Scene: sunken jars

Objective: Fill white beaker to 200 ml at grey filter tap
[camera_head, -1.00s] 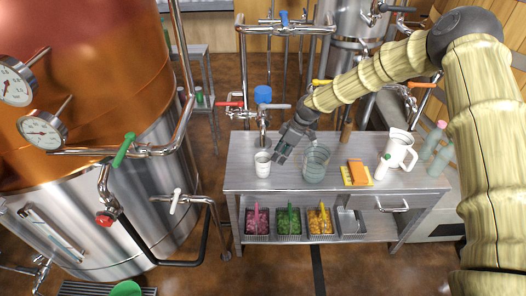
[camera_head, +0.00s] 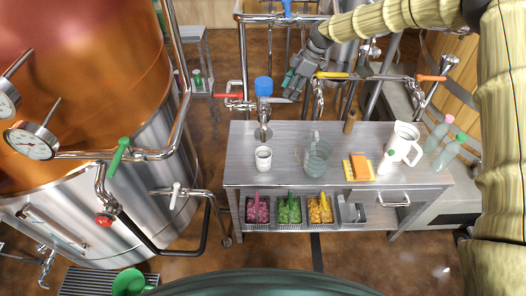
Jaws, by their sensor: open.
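The small white beaker (camera_head: 263,158) stands upright on the steel table, towards its left end. Its fill level is too small to read. Behind it, a tap with a blue top (camera_head: 263,87) rises at the table's back edge, with its grey spout column (camera_head: 263,115) above and behind the beaker. I cannot tell for sure whether this is the grey filter tap. My gripper (camera_head: 291,86) is open and empty, raised behind the table to the right of the blue-topped tap, well apart from the beaker.
On the table (camera_head: 240,150) stand a glass jug (camera_head: 317,158), an orange block on a yellow pad (camera_head: 361,166) and a white pitcher (camera_head: 403,143). Green bottles (camera_head: 447,152) stand at the right. Red (camera_head: 228,96), yellow (camera_head: 333,75) and orange (camera_head: 432,78) handled valves line the back. A copper tank (camera_head: 90,70) fills the left.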

